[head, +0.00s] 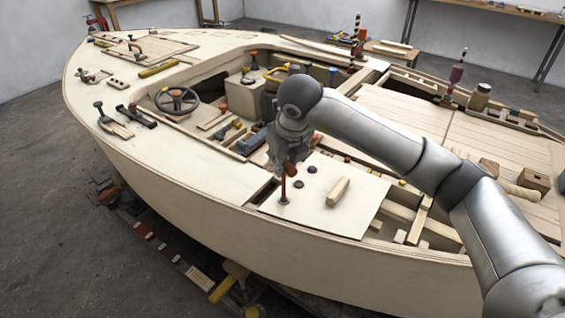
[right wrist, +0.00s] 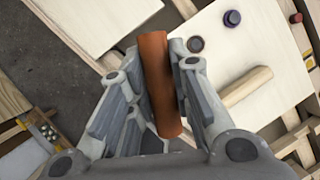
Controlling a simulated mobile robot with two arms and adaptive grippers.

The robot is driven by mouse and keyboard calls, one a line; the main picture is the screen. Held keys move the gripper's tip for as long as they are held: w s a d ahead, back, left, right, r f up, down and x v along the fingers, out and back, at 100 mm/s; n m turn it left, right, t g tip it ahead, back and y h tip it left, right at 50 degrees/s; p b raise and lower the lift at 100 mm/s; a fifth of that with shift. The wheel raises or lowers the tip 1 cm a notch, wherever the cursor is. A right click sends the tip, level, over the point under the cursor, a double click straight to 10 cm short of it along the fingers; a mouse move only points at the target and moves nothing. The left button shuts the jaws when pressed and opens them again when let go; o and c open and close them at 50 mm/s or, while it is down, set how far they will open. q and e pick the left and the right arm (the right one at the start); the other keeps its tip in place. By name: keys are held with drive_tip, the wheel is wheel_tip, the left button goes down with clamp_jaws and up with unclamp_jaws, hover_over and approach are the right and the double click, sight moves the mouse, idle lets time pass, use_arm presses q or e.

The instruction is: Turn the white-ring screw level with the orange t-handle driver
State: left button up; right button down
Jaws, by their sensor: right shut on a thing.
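My right gripper (head: 289,160) is shut on the orange t-handle driver (head: 291,170) above the pale deck panel. In the right wrist view the driver's orange handle (right wrist: 155,75) lies between the two fingers. The driver's thin reddish shaft points down, roughly upright, to a small dark round spot (head: 284,201) on the panel near its left edge. I cannot make out a white ring there, nor whether the tip is seated in a screw. In the right wrist view the handle and fingers hide the tip. My left gripper is in neither view.
The panel (head: 330,215) also bears a dark ring (head: 299,184), a purple-blue cap (head: 312,169) and a pale wooden block (head: 338,191). An open cockpit with a steering wheel (head: 176,99) lies to the left. The panel's front area is clear.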

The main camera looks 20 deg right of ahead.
drive_tip(key=shift+f+m, duration=0.1)
drive_tip(key=shift+m, duration=0.2)
drive_tip(key=shift+r, duration=0.5)
